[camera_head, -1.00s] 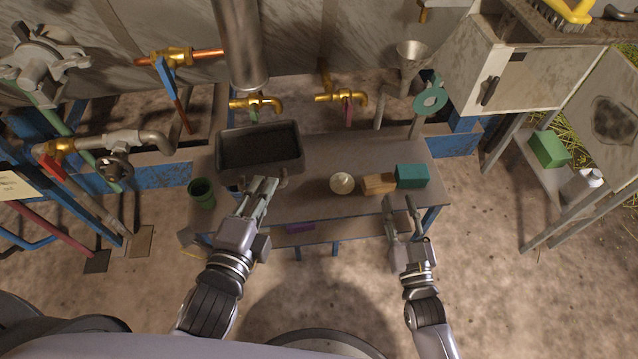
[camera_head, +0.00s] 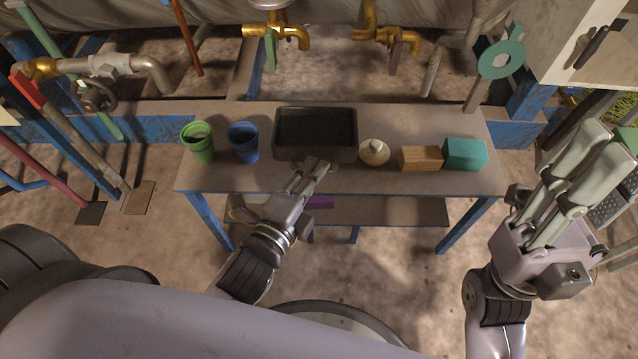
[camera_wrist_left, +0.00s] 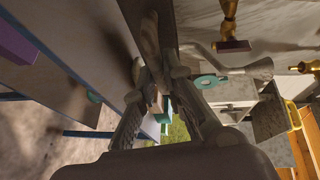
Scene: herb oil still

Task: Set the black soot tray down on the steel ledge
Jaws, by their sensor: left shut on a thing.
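The black soot tray (camera_head: 316,153) is a dark rectangular pan, roughly level, at the middle of the grey ledge-like bench top (camera_head: 225,180). I cannot tell whether it rests on that surface or hangs just above it. My left gripper (camera_head: 318,168) is shut on the tray's near edge and hides part of it. In the left wrist view the fingers (camera_wrist_left: 160,92) frame the middle, with a dark edge of the tray (camera_wrist_left: 150,25) above them. My right gripper (camera_head: 607,150) is raised at the right, looks open and is empty, away from the tray.
A green cup (camera_head: 199,144) and a blue cup (camera_head: 244,143) stand left of the tray. A pale lidded pot (camera_head: 374,153), a wooden block (camera_head: 420,158) and a teal box (camera_head: 465,154) stand right of it. Brass taps (camera_head: 290,33) hang behind.

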